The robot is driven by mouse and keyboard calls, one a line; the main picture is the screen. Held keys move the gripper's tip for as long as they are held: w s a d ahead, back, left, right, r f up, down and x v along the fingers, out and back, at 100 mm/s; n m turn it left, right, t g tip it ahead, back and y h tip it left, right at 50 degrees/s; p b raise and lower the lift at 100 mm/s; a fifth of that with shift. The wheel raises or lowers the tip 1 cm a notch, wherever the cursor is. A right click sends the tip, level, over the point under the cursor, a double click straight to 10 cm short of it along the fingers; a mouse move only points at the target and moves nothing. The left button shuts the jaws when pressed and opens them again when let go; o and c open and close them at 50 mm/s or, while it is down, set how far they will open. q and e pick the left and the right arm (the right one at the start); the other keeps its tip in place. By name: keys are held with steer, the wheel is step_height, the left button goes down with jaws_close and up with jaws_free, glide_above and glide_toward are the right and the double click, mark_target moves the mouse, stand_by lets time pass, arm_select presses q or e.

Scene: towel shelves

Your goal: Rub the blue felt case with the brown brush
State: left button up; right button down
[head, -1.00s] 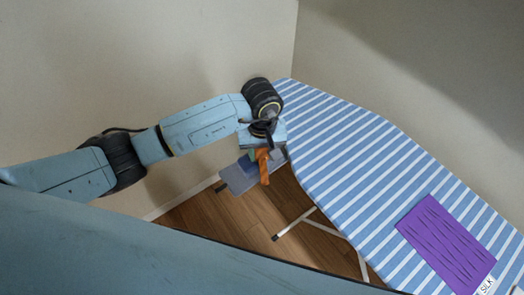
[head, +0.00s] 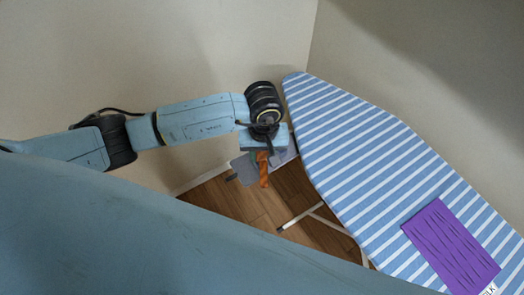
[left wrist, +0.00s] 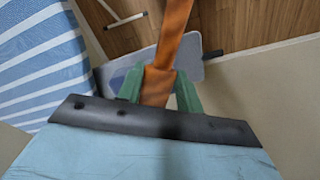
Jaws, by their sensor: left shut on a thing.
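My left gripper (head: 262,155) has green fingers and is shut on the orange-brown brush (head: 263,174). In the left wrist view the fingers (left wrist: 159,93) grip the brush (left wrist: 172,42) from both sides, and it extends toward the top of the picture. The gripper is held beside the far end of the ironing board, above a small grey panel. My right gripper is not in view.
A grey panel (head: 243,169) is under the left gripper; it also shows in the left wrist view (left wrist: 191,70). A blue-and-white striped ironing board (head: 345,150) stands at right, with a purple cloth (head: 450,243) on it. Walls are close behind; wooden floor (head: 235,198) is below.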

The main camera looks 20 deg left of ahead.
arm_select(q)
steer(key=shift+w+d+f+b, duration=0.25)
steer(key=shift+w+d+b, duration=0.6)
steer(key=shift+b, duration=0.15)
steer(key=shift+w+d+b, duration=0.4)
steer(key=shift+w+b, duration=0.1)
steer(key=shift+b, duration=0.05)
steer(key=shift+s+a+r+p, duration=0.1)
steer(key=shift+s+r+p, duration=0.1)
steer(key=shift+s, duration=0.35)
steer(key=shift+s+a+r+p, duration=0.1)
steer(key=shift+s+r+p, duration=0.1)
steer(key=shift+s, duration=0.3)
steer(key=shift+s+a, duration=0.6)
steer(key=shift+s, duration=0.15)
steer(key=shift+r, duration=0.1)
steer(key=shift+r+p, duration=1.55)
steer(key=shift+r, duration=1.35)
